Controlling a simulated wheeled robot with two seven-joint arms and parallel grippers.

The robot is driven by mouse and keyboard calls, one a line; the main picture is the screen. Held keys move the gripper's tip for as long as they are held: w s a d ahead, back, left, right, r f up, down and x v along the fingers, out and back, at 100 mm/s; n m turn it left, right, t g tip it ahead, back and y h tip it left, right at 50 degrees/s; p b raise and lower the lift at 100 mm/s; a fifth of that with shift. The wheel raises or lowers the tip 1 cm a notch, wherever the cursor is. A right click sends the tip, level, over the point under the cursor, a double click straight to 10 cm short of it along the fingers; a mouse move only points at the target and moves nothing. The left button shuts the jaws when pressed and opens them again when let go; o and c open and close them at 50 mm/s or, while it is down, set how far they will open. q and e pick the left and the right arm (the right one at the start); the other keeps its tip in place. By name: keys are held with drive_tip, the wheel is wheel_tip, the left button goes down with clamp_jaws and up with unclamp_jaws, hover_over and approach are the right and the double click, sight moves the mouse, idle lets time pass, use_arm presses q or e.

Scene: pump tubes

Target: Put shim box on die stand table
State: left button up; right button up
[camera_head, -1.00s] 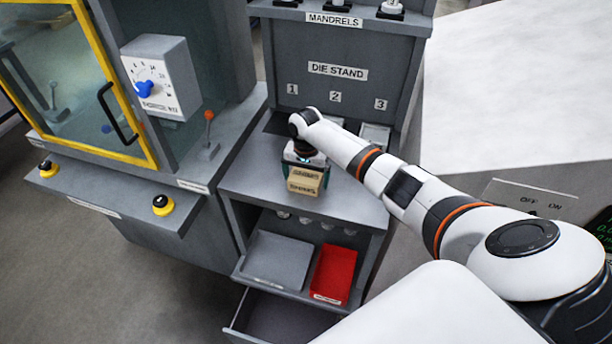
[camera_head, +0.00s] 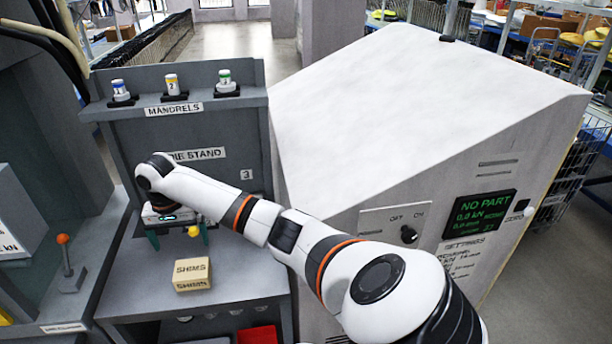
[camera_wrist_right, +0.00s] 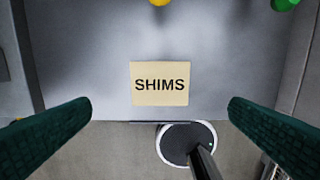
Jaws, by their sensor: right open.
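The shim box (camera_head: 192,274) is a small tan box labelled SHIMS, resting on the grey die stand table (camera_head: 240,268) near its front edge. In the right wrist view the shim box (camera_wrist_right: 160,84) lies flat, centred between and beyond the two fingers. My right gripper (camera_head: 178,236) is above the table, behind the box and apart from it. Its green fingers (camera_wrist_right: 160,122) are spread wide with nothing between them. My left gripper is not in view.
A yellow knob-like thing (camera_head: 194,231) shows by the right gripper. The back panel bears the DIE STAND sign, partly hidden by my arm, and a mandrel shelf (camera_head: 172,104). A lever (camera_head: 66,262) stands left; a large white machine (camera_head: 420,110) stands right. A red tray (camera_head: 257,335) is below.

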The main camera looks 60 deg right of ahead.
drive_tip(key=a+f+n+t+y, duration=0.25)
drive_tip(key=a+n+t, duration=0.2)
drive_tip(key=a, duration=0.55)
drive_tip(key=a+f+n+t+y, duration=0.1)
drive_tip(key=a+f+n+t, duration=0.35)
drive_tip(key=a, duration=0.45)
drive_tip(key=s+d+f+g+h, duration=0.1)
drive_tip(key=s+d+f, duration=0.1)
drive_tip(key=s+f, duration=0.5)
drive_tip(key=s+d+f+g+h, duration=0.1)
drive_tip(key=s+f, duration=0.2)
drive_tip(key=f, duration=0.9)
drive_tip(key=s+d+f+g+h, duration=0.1)
drive_tip(key=s+d+f, duration=0.1)
drive_tip(key=s+f, duration=0.5)
drive_tip(key=s+f+n+g, duration=0.1)
drive_tip(key=s+f, duration=0.5)
drive_tip(key=s, duration=0.5)
drive_tip(key=s+f+n+g, duration=0.1)
drive_tip(key=s+f+g, duration=0.1)
drive_tip(key=s+f, duration=0.4)
drive_tip(key=s+f+n+g, duration=0.1)
drive_tip(key=s+f, duration=0.5)
drive_tip(key=s, duration=0.9)
drive_tip(key=shift+s+d+f+n+g, duration=0.2)
drive_tip(key=shift+s+n+g, duration=0.1)
drive_tip(key=shift+n+g, duration=0.15)
drive_tip(key=shift+h, duration=0.25)
